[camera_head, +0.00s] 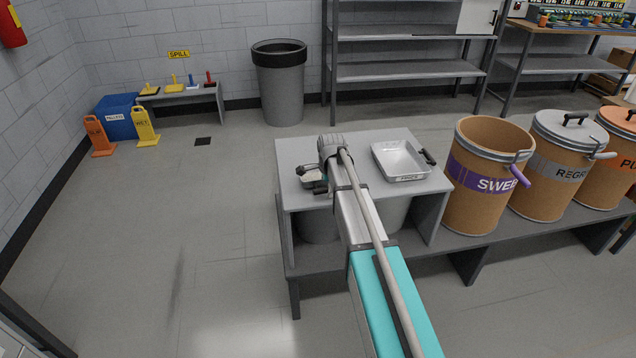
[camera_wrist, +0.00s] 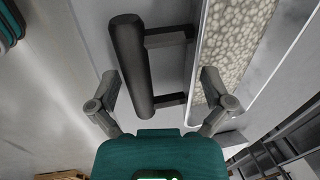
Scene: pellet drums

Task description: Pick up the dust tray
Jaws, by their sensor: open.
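In the wrist view a light-rimmed tray (camera_wrist: 198,45) holds beige pellets. Its thick dark bar handle (camera_wrist: 130,65) is fixed on by two short brackets. My gripper (camera_wrist: 158,88) is open and empty, its fingers on either side of the handle in the picture; the handle lies closer to the left finger. Neither finger clearly touches it. In the head view my gripper (camera_head: 321,186) is over the left part of a small grey stand, where a small tray (camera_head: 311,174) is partly hidden by my arm. A larger metal tray (camera_head: 401,163) with a black handle lies to the right and looks empty.
The small grey stand (camera_head: 290,152) has a bare strip at its back. An open drum (camera_head: 478,205) with a purple band and further drums stand right of it on a low bench (camera_head: 540,233). A grey bin (camera_head: 280,88) and shelves (camera_head: 372,71) stand behind.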

